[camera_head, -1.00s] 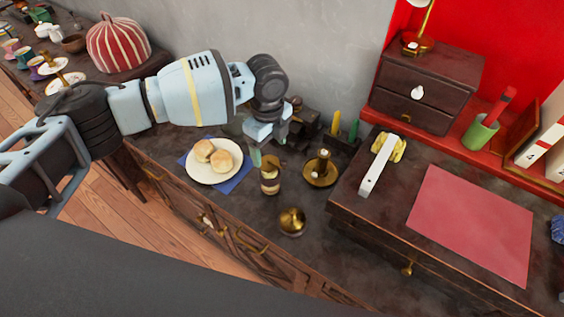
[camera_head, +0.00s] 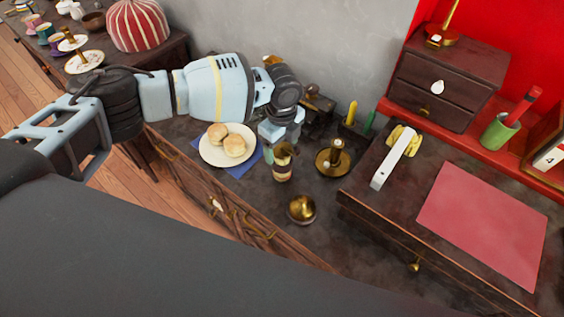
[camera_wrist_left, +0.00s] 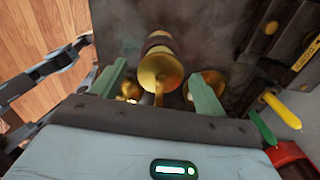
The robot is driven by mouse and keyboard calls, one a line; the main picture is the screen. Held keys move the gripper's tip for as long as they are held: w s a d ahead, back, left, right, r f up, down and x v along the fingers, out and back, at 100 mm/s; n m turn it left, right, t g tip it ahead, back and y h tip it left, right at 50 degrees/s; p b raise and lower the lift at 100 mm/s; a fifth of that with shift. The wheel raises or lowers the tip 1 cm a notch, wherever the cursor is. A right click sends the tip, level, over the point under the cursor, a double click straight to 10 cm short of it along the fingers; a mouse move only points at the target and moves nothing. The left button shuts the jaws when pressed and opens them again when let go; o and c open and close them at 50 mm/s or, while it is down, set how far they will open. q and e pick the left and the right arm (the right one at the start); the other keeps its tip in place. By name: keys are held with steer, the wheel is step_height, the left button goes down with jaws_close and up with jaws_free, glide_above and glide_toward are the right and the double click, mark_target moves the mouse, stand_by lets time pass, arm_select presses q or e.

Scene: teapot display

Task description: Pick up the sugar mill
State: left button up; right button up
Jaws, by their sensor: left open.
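The sugar mill, a small brown and pale cylinder with a gold domed top (camera_head: 283,168), stands upright on the dark cabinet top, right of the plate of buns. Its gold top and knobbed handle also show in the left wrist view (camera_wrist_left: 158,68). My left gripper (camera_head: 273,152) is right at the mill's upper part, partly hiding it in the head view. In the left wrist view its green fingers (camera_wrist_left: 156,76) are spread, one on each side of the mill's gold top. I cannot tell whether either finger touches it. My right gripper is not in view.
A white plate (camera_head: 205,155) with two buns lies on a blue napkin to the left. A gold round pot (camera_head: 302,208) stands in front, and a brass candle holder (camera_head: 332,163) to the right. A raised dark desk (camera_head: 385,225) bounds the right side.

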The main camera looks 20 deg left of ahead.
arm_select(q)
step_height(320, 180, down, 2)
steer(key=shift+f, duration=0.1)
jaws_close()
stand_by(0.5)
